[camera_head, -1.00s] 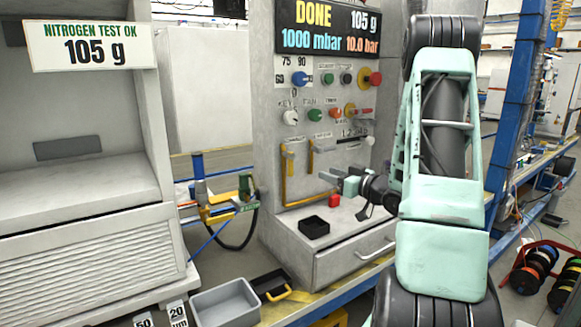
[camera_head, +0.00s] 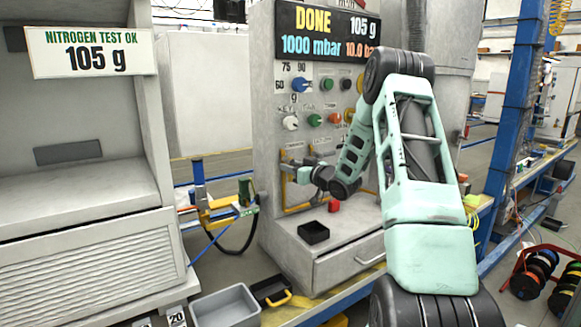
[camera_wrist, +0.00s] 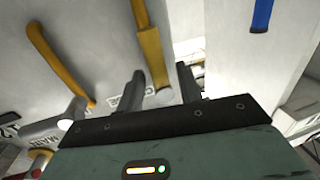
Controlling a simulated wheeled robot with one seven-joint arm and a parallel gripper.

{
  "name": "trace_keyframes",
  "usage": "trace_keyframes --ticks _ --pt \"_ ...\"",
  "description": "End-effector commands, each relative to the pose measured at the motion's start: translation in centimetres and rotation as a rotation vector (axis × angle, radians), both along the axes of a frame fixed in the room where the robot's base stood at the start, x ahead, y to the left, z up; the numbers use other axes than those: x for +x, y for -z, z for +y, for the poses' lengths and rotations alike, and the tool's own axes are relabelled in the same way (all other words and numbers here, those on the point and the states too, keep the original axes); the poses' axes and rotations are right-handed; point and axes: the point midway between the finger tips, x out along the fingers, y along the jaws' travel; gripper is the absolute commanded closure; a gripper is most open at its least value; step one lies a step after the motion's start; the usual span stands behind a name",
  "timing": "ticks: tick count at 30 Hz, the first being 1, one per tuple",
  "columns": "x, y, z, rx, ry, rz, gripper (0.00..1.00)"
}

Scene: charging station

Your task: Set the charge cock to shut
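The charge cock, a yellow lever on the grey panel, shows in the wrist view (camera_wrist: 150,45), running from the top edge to a round grey end between my fingers. In the head view it is mostly hidden behind my gripper (camera_head: 289,170), at the panel's left side. My gripper also shows in the wrist view (camera_wrist: 160,86), with its two dark fingers apart on either side of the lever's end. I see a gap at each finger; contact cannot be told. The panel display (camera_head: 325,32) reads DONE, 105 g.
A second yellow lever (camera_wrist: 55,60) is close beside the first in the wrist view. Knobs and buttons, including a blue knob (camera_head: 300,84), sit above my gripper.

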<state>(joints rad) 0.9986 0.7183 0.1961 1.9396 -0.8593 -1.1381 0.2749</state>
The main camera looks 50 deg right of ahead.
Motion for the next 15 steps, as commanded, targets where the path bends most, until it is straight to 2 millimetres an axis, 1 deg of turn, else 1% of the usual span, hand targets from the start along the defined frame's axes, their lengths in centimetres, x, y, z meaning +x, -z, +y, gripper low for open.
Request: trace_keyframes --ticks 4,12,13,14,15 --pt "0.82 0.01 -0.02 0.0 -0.001 0.0 0.64" --pt "0.91 0.01 -0.04 0.001 0.0 0.001 0.64" --pt "0.9 0.01 -0.04 0.001 0.0 0.001 0.7" --pt "0.9 0.01 -0.04 0.001 0.0 0.0 0.78" --pt "0.9 0.0 -0.04 0.0 -0.001 0.0 0.89"
